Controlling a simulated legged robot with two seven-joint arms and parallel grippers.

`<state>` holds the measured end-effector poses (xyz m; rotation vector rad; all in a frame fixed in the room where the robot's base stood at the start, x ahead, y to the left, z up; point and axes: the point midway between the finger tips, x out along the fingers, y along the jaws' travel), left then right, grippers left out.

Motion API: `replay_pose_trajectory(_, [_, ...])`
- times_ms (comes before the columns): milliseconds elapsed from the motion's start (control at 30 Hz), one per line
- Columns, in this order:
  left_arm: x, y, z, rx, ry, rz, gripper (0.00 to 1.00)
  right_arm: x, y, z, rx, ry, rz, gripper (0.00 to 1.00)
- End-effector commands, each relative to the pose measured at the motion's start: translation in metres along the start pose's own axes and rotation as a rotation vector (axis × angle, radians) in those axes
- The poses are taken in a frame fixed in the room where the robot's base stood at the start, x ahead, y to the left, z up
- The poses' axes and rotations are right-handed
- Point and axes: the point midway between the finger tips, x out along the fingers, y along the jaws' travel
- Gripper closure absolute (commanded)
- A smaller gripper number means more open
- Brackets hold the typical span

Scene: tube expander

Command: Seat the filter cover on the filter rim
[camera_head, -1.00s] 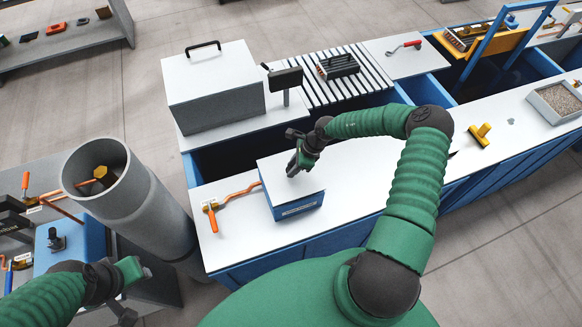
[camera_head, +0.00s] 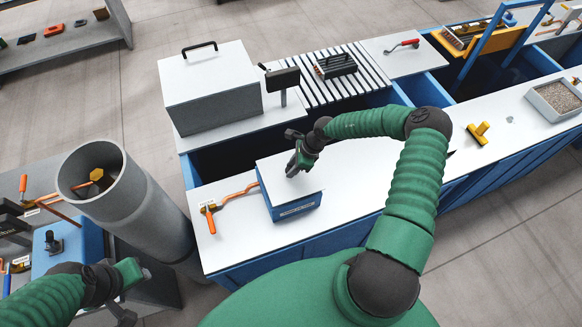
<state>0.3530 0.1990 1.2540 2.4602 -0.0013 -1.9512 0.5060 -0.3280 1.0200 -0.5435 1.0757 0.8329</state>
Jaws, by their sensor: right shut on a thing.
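The filter cover (camera_head: 276,174) is a flat white plate over a blue filter box (camera_head: 298,207) on the white bench top. The cover lies on or just above the box's top and hides its rim; I cannot tell whether it is fully down. My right gripper (camera_head: 293,170) points down at the cover's upper middle and is shut on the cover; its fingertips are small and partly hidden. My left gripper (camera_head: 138,290) hangs at the lower left, away from the box, and its jaws do not show clearly.
An orange-handled tool (camera_head: 210,220) and a bent orange pipe lie left of the box. A large grey tube (camera_head: 140,205) stands further left. A grey case (camera_head: 212,95) and a small dark screen (camera_head: 283,79) are behind. A yellow tool (camera_head: 478,134) lies to the right.

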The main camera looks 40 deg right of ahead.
Motion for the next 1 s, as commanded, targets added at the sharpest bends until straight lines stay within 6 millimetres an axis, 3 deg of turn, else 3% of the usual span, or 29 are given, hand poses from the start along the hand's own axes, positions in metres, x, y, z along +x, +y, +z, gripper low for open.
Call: replay_pose_trajectory(1000, [0.009, 0.0, 0.002, 0.0, 0.0, 0.0, 0.64, 0.014, 0.0, -0.006, 0.0, 0.0, -0.001, 1.0])
